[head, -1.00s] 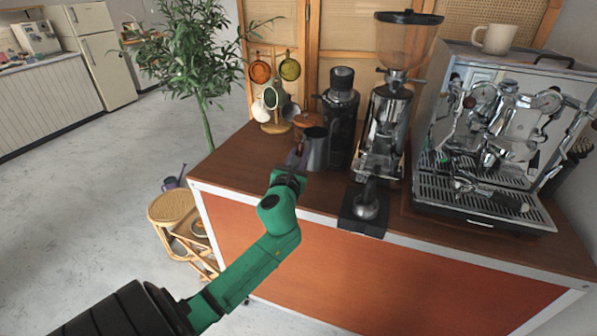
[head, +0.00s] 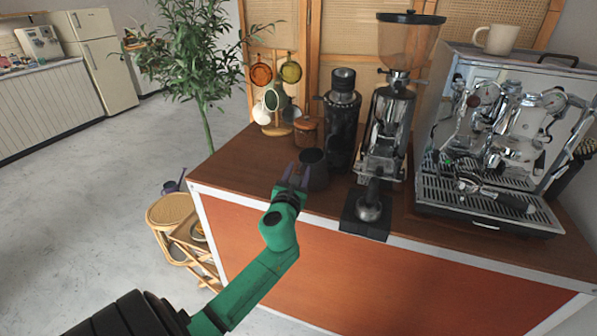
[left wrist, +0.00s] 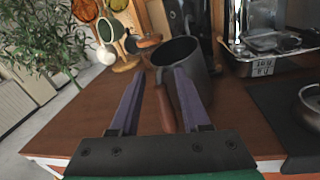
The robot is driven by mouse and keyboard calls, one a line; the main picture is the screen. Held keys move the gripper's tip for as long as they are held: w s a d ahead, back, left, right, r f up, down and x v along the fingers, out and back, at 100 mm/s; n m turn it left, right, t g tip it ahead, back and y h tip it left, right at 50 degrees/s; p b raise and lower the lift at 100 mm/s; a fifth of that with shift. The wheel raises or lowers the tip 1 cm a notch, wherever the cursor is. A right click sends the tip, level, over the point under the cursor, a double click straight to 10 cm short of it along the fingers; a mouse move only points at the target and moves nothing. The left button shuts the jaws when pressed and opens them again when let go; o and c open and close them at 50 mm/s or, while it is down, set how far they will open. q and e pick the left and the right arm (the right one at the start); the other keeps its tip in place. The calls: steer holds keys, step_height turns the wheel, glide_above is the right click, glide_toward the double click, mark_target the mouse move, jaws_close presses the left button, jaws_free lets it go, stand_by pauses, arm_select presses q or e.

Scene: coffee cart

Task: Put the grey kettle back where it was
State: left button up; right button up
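The grey kettle (head: 316,178) stands upright on the brown counter (head: 243,160), near its front edge and left of the black grinder. In the left wrist view the kettle (left wrist: 190,66) shows its open rim and brown handle (left wrist: 165,110) turned toward me. My left gripper (head: 293,172) is at the kettle's near left side. In the left wrist view its purple fingers (left wrist: 158,86) are spread apart, with the handle between them and a gap visible on the left. The kettle's underside is hidden. My right gripper is not in view.
A black grinder (head: 342,118), a grinder with a clear hopper (head: 383,125) and an espresso machine (head: 490,190) stand to the right. A tamper (head: 369,208) sits on a dark mat. The counter's left part is clear.

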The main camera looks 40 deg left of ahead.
arm_select(q)
steer(key=shift+r, duration=0.15)
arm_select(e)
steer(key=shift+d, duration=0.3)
